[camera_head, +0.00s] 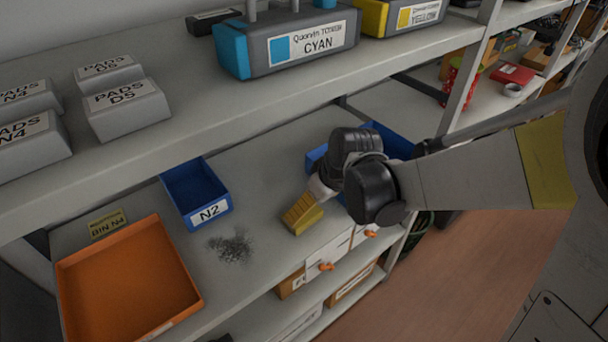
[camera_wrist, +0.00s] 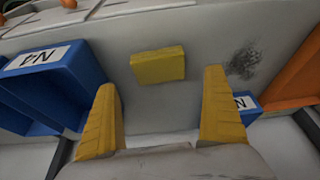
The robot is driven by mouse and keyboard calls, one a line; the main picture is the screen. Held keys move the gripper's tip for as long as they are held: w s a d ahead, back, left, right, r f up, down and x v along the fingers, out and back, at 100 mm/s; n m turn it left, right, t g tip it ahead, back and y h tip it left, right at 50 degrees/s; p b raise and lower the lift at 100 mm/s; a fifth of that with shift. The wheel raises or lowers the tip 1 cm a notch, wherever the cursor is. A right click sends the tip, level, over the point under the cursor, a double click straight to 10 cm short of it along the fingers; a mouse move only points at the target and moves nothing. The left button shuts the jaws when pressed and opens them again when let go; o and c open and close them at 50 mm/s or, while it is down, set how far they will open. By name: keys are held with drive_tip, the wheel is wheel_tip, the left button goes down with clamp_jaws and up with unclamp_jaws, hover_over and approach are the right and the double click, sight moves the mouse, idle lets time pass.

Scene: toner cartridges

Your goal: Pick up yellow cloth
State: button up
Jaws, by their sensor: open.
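The yellow cloth (camera_wrist: 158,67) is a flat, folded-looking yellow block lying on the grey shelf in the wrist view. It lies beyond my fingertips, roughly centred between them and not touched by them. My gripper (camera_wrist: 165,88) is open, with yellow ridged fingers spread wide and nothing between them. In the head view my gripper (camera_head: 302,214) points down over the middle shelf, right of the blue N2 bin. There I cannot separate the cloth from the yellow fingers.
The blue N2 bin (camera_head: 196,196) and a blue N4 bin (camera_wrist: 55,78) stand on either side. A dark wiry smudge (camera_head: 231,247) and an orange tray (camera_head: 128,285) lie left. The upper shelf (camera_head: 220,110), with toner boxes and pad boxes, overhangs at the back.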

sight(307, 219)
drive_tip(key=b+x, duration=0.1)
drive_tip(key=x, duration=0.2)
drive_tip(key=shift+w+a+f, duration=0.1)
drive_tip(key=shift+a+f, duration=0.1)
drive_tip(key=shift+f, duration=0.15)
drive_tip(key=b+x, duration=0.1)
drive_tip(key=x, duration=0.1)
drive_tip(key=b+x, duration=0.1)
drive_tip(key=x, duration=0.2)
drive_tip(key=shift+w+b, duration=0.4)
drive_tip(key=shift+w, duration=0.05)
drive_tip(key=shift+r, duration=0.1)
drive_tip(key=c, duration=0.8)
